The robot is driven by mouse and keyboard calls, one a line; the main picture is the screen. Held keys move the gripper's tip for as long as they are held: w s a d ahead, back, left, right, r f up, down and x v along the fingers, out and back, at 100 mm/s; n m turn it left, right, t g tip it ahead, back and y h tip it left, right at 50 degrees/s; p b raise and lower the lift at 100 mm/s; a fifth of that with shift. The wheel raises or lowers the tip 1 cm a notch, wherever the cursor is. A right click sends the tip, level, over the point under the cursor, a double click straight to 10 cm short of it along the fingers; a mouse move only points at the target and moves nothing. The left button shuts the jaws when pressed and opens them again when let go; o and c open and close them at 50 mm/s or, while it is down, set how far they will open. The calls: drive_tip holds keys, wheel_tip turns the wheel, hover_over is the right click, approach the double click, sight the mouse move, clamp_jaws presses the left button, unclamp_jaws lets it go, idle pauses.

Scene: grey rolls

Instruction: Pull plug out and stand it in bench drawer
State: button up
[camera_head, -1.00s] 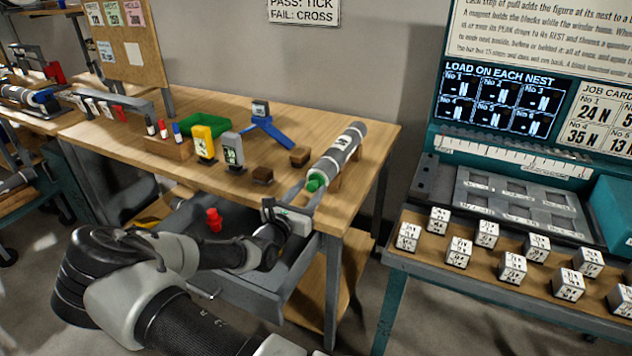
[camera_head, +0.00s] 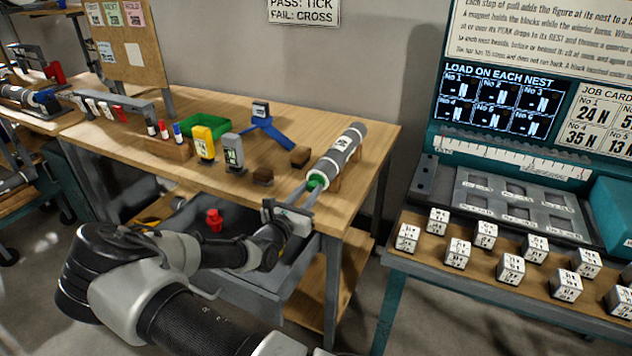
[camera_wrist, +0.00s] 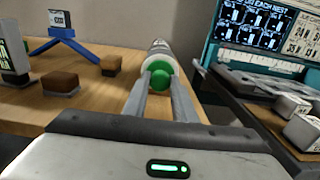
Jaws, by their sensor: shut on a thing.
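The plug is green, at the near end of a grey roll (camera_head: 341,153) that lies on wooden supports at the bench's right end. My gripper (camera_head: 305,196) reaches the plug (camera_head: 317,182) from the front, its long fingers shut on it. In the wrist view the green plug (camera_wrist: 161,76) sits between the two fingertips, in front of the roll's pale end ring (camera_wrist: 158,60). Whether the plug is still seated in the roll is hard to tell. The bench drawer (camera_head: 262,296) is open below my arm, with a red plug (camera_head: 214,220) standing in it.
On the bench (camera_head: 375,141) stand a yellow meter (camera_head: 204,143), a grey meter (camera_head: 233,152), brown blocks (camera_head: 300,157), a blue stand (camera_head: 268,130) and a green tray (camera_head: 205,126). A teal test rig (camera_head: 440,160) with several white blocks stands to the right. My arm covers part of the drawer.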

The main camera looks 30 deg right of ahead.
drive_tip(key=shift+a, duration=0.1)
drive_tip(key=shift+p+v, duration=1.45)
drive_tip(key=shift+v, duration=1.5)
